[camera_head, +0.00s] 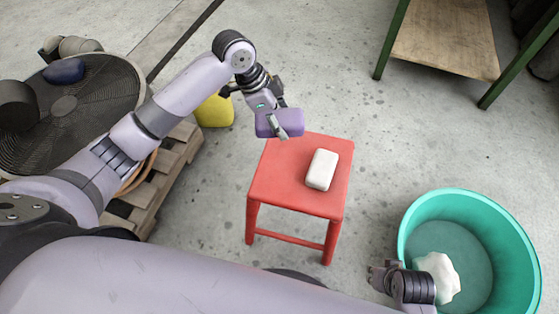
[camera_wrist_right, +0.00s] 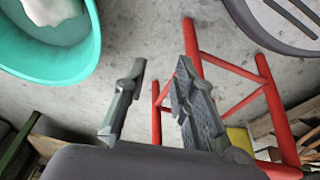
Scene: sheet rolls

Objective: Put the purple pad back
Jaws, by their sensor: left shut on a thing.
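The purple pad (camera_head: 267,124) is held in my left gripper (camera_head: 285,122), which is shut on it above the back left corner of the red stool (camera_head: 277,183). I cannot tell from this view whether the pad touches the stool. A white pad (camera_head: 322,169) lies on the right part of the stool's seat. My right gripper (camera_head: 380,276) is beside the left rim of the teal tub in the head view. In the right wrist view its two fingers (camera_wrist_right: 155,110) are apart with nothing between them.
The teal tub (camera_head: 409,218) with a white lump (camera_head: 437,277) inside stands at the right. A wooden pallet (camera_head: 165,190), a yellow object (camera_head: 214,111) and a large round fan (camera_head: 95,105) are at the left. A green-legged table (camera_head: 445,40) stands at the back right.

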